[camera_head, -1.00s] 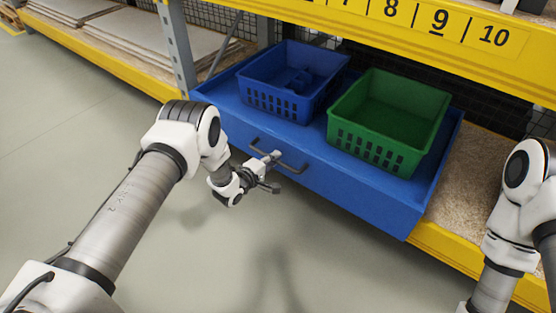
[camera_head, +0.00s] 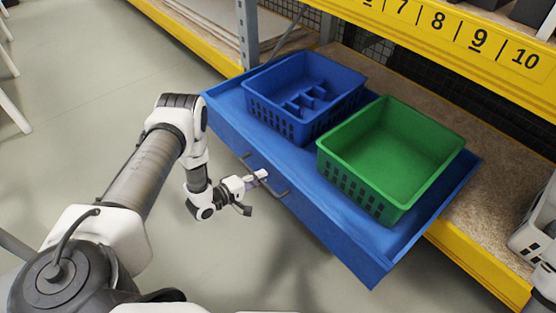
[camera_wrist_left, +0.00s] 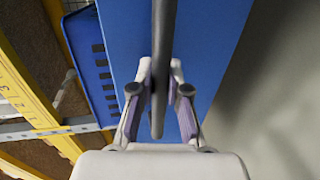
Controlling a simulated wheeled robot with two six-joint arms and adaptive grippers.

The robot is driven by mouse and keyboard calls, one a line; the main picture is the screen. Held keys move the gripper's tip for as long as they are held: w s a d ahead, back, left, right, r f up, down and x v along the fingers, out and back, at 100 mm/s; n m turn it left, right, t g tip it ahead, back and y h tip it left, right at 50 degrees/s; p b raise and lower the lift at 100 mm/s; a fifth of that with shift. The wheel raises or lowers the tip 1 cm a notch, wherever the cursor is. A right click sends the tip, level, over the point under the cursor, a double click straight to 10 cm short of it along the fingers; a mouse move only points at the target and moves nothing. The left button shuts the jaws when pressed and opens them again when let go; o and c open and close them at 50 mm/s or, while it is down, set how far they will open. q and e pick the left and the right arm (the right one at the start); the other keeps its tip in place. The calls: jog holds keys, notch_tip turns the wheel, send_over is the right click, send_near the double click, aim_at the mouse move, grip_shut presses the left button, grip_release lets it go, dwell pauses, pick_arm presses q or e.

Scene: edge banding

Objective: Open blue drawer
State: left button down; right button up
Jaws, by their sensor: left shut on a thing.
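The blue drawer (camera_head: 330,218) is pulled well out from the shelf, its front facing me. A dark bar handle (camera_head: 278,192) is fixed on its front. My left gripper (camera_head: 260,178) is shut on this handle; in the left wrist view the two fingers (camera_wrist_left: 160,95) close around the dark bar (camera_wrist_left: 163,50) in front of the blue drawer face (camera_wrist_left: 210,50). A blue basket (camera_head: 300,95) and a green basket (camera_head: 385,165) stand in the drawer. The blue basket holds some blue parts; the green one looks empty. My right gripper is out of view.
The yellow shelf beam (camera_head: 480,262) runs along the drawer's right side. A numbered yellow shelf edge (camera_head: 450,30) is above, and a grey upright (camera_head: 248,32) stands at the back left. The grey floor (camera_head: 75,110) in front is clear.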

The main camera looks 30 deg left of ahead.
pick_arm(q)
jog(key=f+p+v, duration=0.2)
jog(key=f+v, duration=0.1)
jog(key=v, duration=1.2)
jog(key=shift+s+p, duration=0.35)
jog(key=shift+f, duration=0.1)
jog(key=c, duration=1.1)
grip_release()
jog(key=shift+c, duration=0.2)
jog(key=shift+a, duration=0.1)
jog(key=v, duration=1.2)
jog(key=shift+f, duration=0.1)
